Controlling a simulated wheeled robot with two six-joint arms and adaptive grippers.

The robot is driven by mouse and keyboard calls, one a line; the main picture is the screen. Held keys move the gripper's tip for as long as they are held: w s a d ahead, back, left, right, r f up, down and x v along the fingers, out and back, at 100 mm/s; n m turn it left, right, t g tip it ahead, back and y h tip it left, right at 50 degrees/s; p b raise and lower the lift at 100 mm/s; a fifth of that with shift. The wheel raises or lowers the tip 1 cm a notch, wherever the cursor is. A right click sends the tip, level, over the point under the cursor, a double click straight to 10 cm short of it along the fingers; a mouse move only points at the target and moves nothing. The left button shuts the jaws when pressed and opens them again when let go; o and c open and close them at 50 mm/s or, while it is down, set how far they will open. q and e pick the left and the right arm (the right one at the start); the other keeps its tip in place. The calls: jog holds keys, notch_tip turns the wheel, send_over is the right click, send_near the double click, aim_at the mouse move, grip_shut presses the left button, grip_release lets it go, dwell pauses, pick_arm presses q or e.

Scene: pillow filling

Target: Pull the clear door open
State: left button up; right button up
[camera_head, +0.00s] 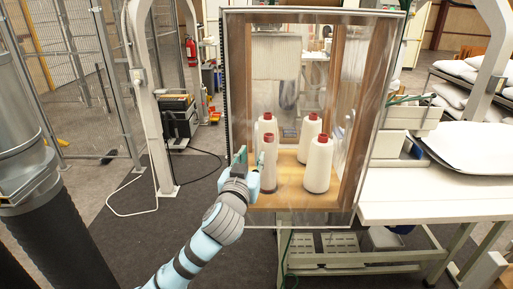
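The clear door (290,208) is a see-through panel in a thin pale frame, upright in front of a wood-lined cabinet (348,110). I cannot tell whether it is fully shut or slightly ajar. Behind it, several white spools (319,165) with red tops stand on the wooden floor. My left gripper (247,158) is at the door's lower left, in front of the panel. Its greenish fingertips look apart, with nothing clearly held. Whether they touch the door I cannot tell. My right gripper is not in view.
A white table (430,195) with a white pillow (475,148) and bins (412,116) stands to the right. A rack of pillows is behind it. A pale post (157,120) and a wire fence (75,85) stand left. Dark floor between them and the cabinet is mostly clear, with a cable.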

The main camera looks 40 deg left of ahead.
aim_at(256, 147)
pick_arm(q)
jog(key=x, duration=0.6)
jog(key=shift+w+a+r, duration=0.1)
jog(key=shift+w, duration=0.05)
grip_shut()
